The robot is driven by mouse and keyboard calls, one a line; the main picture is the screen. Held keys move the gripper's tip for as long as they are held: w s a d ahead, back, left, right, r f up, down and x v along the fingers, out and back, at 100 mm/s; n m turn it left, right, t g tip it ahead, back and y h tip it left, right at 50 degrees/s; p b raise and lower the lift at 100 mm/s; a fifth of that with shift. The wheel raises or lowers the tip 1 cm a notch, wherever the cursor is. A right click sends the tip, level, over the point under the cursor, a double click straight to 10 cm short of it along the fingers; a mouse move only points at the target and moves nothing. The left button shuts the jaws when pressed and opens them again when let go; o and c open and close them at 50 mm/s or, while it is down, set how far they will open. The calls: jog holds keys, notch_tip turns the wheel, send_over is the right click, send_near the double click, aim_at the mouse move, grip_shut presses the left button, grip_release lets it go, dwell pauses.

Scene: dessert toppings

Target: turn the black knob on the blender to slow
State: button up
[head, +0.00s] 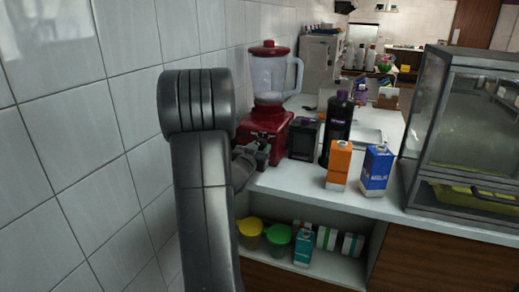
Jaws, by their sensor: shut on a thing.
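The blender has a red base (264,125), a clear jug (270,78) with a handle on its right, and a red lid (269,49). It stands on the white counter against the tiled wall. My gripper (264,152) is at the lower front of the red base, at the counter's front edge. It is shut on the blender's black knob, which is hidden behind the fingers. The knob's setting cannot be read.
Right of the blender stand a small black box (303,139), a tall black bottle (338,130), an orange carton (338,165) and a blue carton (375,171). A glass case (470,110) is at right. The open shelf below holds cups and cartons. The tiled wall is close at left.

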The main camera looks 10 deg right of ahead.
jog(key=m+b, duration=0.1)
jog(key=b, duration=0.1)
jog(key=m+b, duration=0.1)
jog(key=m, duration=0.1)
jog(key=shift+f+m+b, duration=0.2)
jog(key=shift+m+b, duration=0.1)
jog(key=shift+b, duration=0.05)
jog(key=shift+r+m+b, duration=0.15)
jog(key=shift+m+b, duration=1.25)
jog(key=shift+m, duration=0.6)
jog(key=o, duration=1)
jog(key=v, duration=1.3)
jog(key=shift+s+a+p, duration=0.25)
jog(key=shift+s+p, duration=0.1)
